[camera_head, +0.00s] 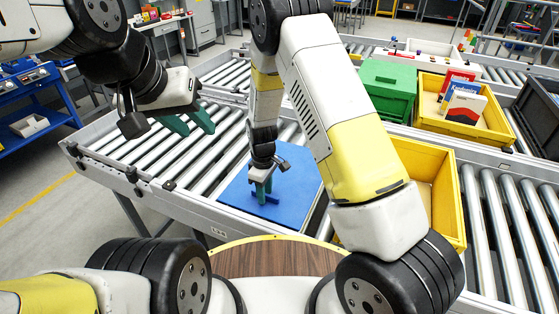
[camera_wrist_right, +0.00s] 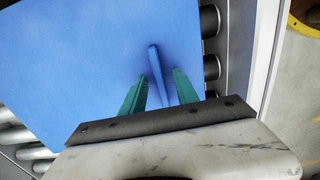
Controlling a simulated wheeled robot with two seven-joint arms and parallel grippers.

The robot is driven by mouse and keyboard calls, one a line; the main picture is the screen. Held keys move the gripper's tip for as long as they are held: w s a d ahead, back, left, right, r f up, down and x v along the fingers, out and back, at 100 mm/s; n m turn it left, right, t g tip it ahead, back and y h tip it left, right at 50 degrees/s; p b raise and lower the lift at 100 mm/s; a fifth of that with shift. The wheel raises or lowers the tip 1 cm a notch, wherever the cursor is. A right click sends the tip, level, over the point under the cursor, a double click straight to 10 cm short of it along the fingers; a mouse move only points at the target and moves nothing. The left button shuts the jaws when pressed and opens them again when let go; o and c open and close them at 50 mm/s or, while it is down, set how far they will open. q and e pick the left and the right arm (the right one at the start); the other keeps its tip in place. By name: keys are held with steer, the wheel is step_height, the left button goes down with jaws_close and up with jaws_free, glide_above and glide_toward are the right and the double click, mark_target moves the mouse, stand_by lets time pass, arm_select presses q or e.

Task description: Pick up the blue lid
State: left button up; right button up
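The blue lid (camera_head: 233,194) lies flat on the roller conveyor, a square panel with a raised blue handle bar (camera_wrist_right: 158,75) on top. My right gripper (camera_head: 264,191) points down over the lid at this handle. In the right wrist view its green fingers (camera_wrist_right: 160,92) stand on either side of the handle, with a gap visible on each side, so it is open around it. The lower ends of the fingers are close to the lid; contact cannot be told. My left gripper (camera_head: 192,124) is open and empty above the rollers, left of the lid.
A yellow crate (camera_head: 447,190) stands right of the lid, partly behind my right arm. A green box (camera_head: 386,90) and another yellow crate (camera_head: 506,126) holding boxes stand further back. Bare rollers (camera_head: 135,152) lie left of the lid.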

jaws_close()
stand_by(1.4)
